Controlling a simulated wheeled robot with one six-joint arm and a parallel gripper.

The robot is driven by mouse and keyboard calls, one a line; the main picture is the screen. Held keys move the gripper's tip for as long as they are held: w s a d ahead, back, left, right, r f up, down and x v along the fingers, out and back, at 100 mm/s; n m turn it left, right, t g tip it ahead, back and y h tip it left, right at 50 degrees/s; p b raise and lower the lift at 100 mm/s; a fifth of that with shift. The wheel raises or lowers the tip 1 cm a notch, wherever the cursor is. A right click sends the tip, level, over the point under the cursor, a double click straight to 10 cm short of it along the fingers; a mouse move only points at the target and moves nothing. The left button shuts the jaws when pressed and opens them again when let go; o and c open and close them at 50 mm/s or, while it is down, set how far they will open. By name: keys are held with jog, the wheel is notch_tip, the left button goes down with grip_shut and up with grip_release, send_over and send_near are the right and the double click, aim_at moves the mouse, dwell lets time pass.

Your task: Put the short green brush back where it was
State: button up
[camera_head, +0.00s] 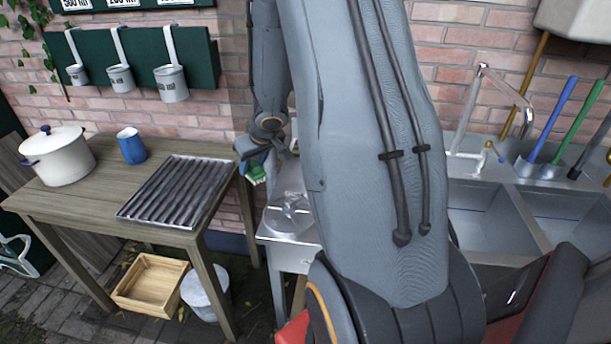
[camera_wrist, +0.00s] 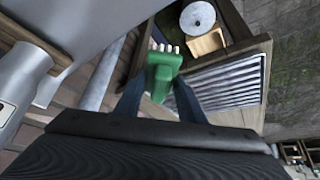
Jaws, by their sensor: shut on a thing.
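The short green brush (camera_head: 257,174) is held in my gripper (camera_head: 258,158), in the air between the wooden table and the metal sink unit. In the wrist view the green brush (camera_wrist: 162,72) sits between the two fingers of my gripper (camera_wrist: 160,92), with pale bristles pointing away from the palm. My gripper is shut on it. Much of the brush is hidden by the gripper in the head view. A blue handle (camera_head: 556,110) and a green handle (camera_head: 583,115) of longer tools stand upright in a metal holder (camera_head: 542,171) behind the sink.
A wooden table (camera_head: 105,203) carries a white pot (camera_head: 60,157), a blue mug (camera_head: 131,146) and a ridged metal rack (camera_head: 180,190). A wooden crate (camera_head: 150,284) and a bucket (camera_head: 205,290) stand below. A metal sink (camera_head: 495,190) with a tap (camera_head: 500,85) is at right.

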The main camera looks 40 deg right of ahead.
jog(key=s+d+r, duration=0.3)
jog(key=d, duration=0.5)
jog(key=s+d+r, duration=0.3)
jog(key=d, duration=0.4)
jog(key=shift+m, duration=0.4)
jog(key=f, duration=0.1)
jog(key=f+b, duration=0.1)
jog(key=f, duration=0.1)
jog(key=f+b, duration=0.1)
jog(key=f, duration=0.1)
jog(key=shift+d+f, duration=0.1)
jog(key=shift+d, duration=0.2)
jog(key=shift+f+b, duration=1.4)
jog(key=shift+f, duration=0.8)
jog(key=shift+f, duration=0.1)
jog(key=o, duration=0.6)
jog(key=shift+f, duration=0.1)
jog(key=o, duration=0.4)
